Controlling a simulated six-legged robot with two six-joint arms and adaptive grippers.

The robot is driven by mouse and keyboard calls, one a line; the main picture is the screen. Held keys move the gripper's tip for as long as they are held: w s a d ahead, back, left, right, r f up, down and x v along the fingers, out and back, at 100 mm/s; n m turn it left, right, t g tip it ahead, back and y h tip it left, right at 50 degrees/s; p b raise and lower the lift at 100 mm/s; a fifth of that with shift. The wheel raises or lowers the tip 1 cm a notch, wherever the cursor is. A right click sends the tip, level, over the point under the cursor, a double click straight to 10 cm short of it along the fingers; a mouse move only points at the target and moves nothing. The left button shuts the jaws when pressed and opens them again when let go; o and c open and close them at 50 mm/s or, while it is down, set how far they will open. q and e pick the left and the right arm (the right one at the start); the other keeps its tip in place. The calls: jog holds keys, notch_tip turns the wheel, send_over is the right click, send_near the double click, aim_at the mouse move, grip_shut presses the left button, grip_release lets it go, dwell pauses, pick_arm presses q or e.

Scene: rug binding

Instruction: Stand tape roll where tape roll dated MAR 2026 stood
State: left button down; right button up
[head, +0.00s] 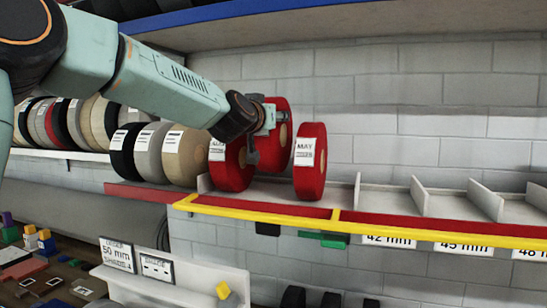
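My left gripper (262,135) reaches in from the left, among red tape rolls above the yellow-railed shelf. One red roll with a tan core (282,112) is right at the fingers and sits higher than its neighbours; I cannot tell whether the fingers are closed on it or only beside it. Another red roll (236,172) stands on the shelf just left of and below the gripper, its white label partly hidden. A red roll labelled MAY (310,172) stands upright to the right, apart from the gripper. No MAR 2026 label is readable. My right gripper is out of view.
The shelf (385,203) has empty divided bays to the right, with a yellow front rail (400,228). Black, grey and tan rolls (185,158) crowd its left end. A blue shelf edge (240,12) runs above. Below left are a bench with coloured blocks and a 50 mm sign (117,254).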

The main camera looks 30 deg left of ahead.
aim_at(272, 139)
pick_arm(q)
jog(key=f, duration=0.5)
jog(key=shift+w+a+f, duration=0.15)
jog(key=shift+a+f, duration=0.1)
jog(key=shift+d+f, duration=0.15)
jog(key=shift+s, duration=0.25)
jog(key=shift+s+a+f, duration=0.1)
jog(key=shift+s+a, duration=0.05)
jog(key=shift+a, duration=0.3)
jog(key=c, duration=1)
grip_release()
jog(key=shift+f, duration=0.15)
jog(key=o, duration=0.4)
jog(key=shift+w+d, duration=0.25)
jog(key=shift+d, duration=0.2)
jog(key=shift+c, duration=0.2)
jog(key=shift+s+a, duration=0.1)
jog(key=shift+a, duration=0.15)
jog(key=shift+a+r, duration=0.1)
jog(key=shift+r, duration=0.15)
